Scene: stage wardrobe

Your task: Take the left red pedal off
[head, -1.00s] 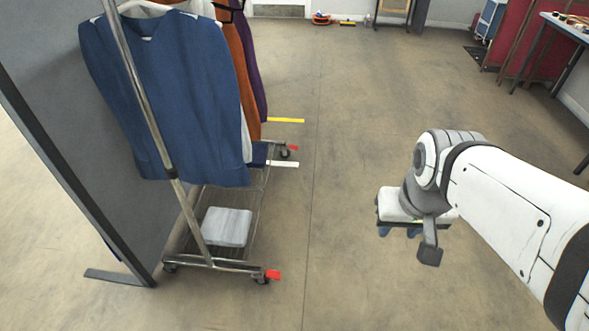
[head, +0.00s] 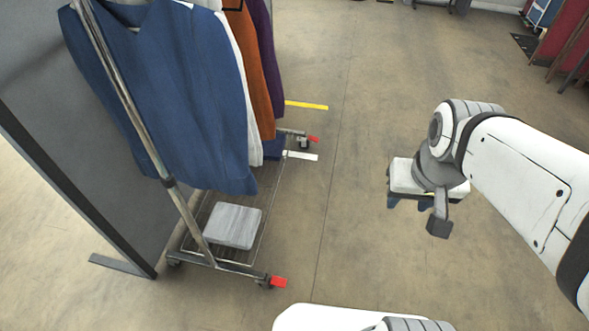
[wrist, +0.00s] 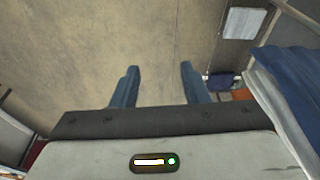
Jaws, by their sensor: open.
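Two red pedals sit at wheels on the right side of the clothes rack (head: 215,262), in the head view. The nearer red pedal (head: 278,282) is at the front wheel and lies further left in the picture. The other red pedal (head: 313,139) is at the far wheel. Both stick out to the right, over the floor. My gripper (head: 409,204) is open and empty, well to the right of the rack and apart from both pedals. In the wrist view its two blue fingers (wrist: 158,68) stand wide apart over bare floor. I cannot make out either pedal there.
Blue, white, orange and purple garments (head: 165,95) hang from the rack. A grey-white box (head: 233,226) lies on its lower shelf. A grey panel (head: 75,150) stands left of it. Yellow tape (head: 306,105) and white tape (head: 300,155) mark the floor. The floor right of the rack is clear.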

